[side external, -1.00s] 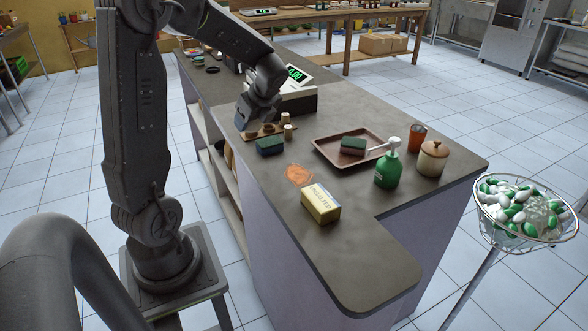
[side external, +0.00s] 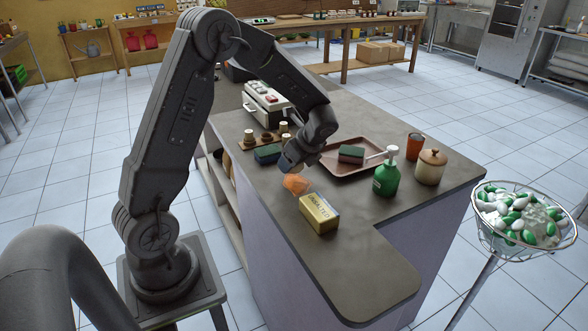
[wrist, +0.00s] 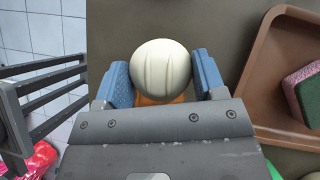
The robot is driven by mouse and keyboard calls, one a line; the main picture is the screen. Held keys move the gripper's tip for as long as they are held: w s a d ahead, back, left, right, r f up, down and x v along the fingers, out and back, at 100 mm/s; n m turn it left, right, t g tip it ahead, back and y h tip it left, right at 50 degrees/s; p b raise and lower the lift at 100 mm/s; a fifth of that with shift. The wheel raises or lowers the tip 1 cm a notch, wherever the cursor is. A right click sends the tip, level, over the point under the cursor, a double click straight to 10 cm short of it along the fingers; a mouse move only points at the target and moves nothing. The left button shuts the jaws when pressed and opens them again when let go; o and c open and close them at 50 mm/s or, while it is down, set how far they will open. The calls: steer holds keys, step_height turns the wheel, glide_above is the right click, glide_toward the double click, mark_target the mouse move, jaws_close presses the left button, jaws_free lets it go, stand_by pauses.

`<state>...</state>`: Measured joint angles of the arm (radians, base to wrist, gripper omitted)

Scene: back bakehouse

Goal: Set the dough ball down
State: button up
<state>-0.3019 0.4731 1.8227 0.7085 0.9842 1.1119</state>
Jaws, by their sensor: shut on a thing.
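The dough ball (wrist: 161,68) is pale cream, round and lightly creased. In the wrist view it sits between the two blue fingers of my gripper (wrist: 163,80), which is shut on it. An orange patch (wrist: 155,99) shows just behind the ball. In the side view my gripper (side external: 290,164) points down over the counter (side external: 365,255), close above the orange patch (side external: 296,185). The dough ball cannot be made out there, and whether it touches the counter cannot be told.
A yellow box (side external: 319,213) stands close in front of the patch. A dark green sponge (side external: 267,154) lies to its left. A brown tray (side external: 335,170) with another sponge (side external: 351,154) is to the right, near a green bottle (side external: 386,179). The counter's front corner is clear.

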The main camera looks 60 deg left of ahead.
mark_target(294, 169)
steer(key=shift+f, duration=1.45)
steer(key=shift+f, duration=0.1)
steer(key=o, duration=0.9)
steer(key=shift+o, duration=0.2)
steer(key=v, duration=1.2)
steer(key=s+d+r+n+t+h, duration=0.3)
steer(key=s+d+r+n, duration=0.1)
steer(key=s+d+n, duration=0.3)
steer(key=s+d+r+n+t+h, duration=0.3)
steer(key=s+d+n, duration=0.4)
steer(key=s, duration=0.5)
steer(key=shift+d+r+t, duration=0.8)
steer(key=shift+d+r, duration=0.15)
steer(key=shift+d, duration=0.2)
